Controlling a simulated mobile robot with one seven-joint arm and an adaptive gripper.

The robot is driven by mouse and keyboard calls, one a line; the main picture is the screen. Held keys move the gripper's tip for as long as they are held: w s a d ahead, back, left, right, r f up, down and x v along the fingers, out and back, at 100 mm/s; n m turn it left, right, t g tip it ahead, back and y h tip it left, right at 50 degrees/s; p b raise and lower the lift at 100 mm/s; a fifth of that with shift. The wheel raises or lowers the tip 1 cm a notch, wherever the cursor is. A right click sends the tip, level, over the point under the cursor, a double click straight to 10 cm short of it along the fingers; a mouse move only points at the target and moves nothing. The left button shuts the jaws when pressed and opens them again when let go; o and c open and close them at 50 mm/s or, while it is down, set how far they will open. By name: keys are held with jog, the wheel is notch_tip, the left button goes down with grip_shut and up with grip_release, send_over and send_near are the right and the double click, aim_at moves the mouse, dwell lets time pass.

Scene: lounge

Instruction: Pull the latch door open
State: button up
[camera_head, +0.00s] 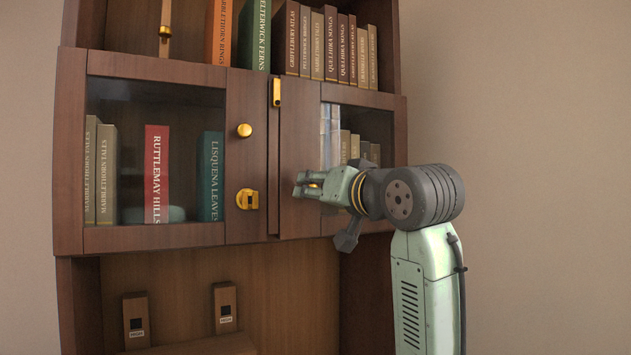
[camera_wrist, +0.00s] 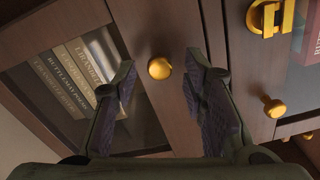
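The cabinet has two glass-fronted wooden doors. The right door (camera_head: 300,134) has a gold knob (camera_wrist: 159,68), and my open gripper (camera_head: 303,186) is in front of it. In the wrist view my gripper (camera_wrist: 160,60) has its fingers on either side of this knob, with gaps visible on both sides. In the head view the fingers partly hide the knob. The left door (camera_head: 240,97) has a gold knob (camera_head: 244,130) and a gold latch (camera_head: 247,199) below it. Another gold fitting (camera_head: 277,93) sits at the right door's upper left edge.
Books (camera_head: 335,45) fill part of the shelf above. More books (camera_head: 157,174) stand behind the left glass, and others (camera_wrist: 82,75) behind the right glass. Two brown boxes (camera_head: 225,307) are in the open bay below. The space in front of the left door is clear.

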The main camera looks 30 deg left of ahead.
jog(key=shift+x, duration=0.75)
jog(key=shift+c, duration=0.4)
grip_shut()
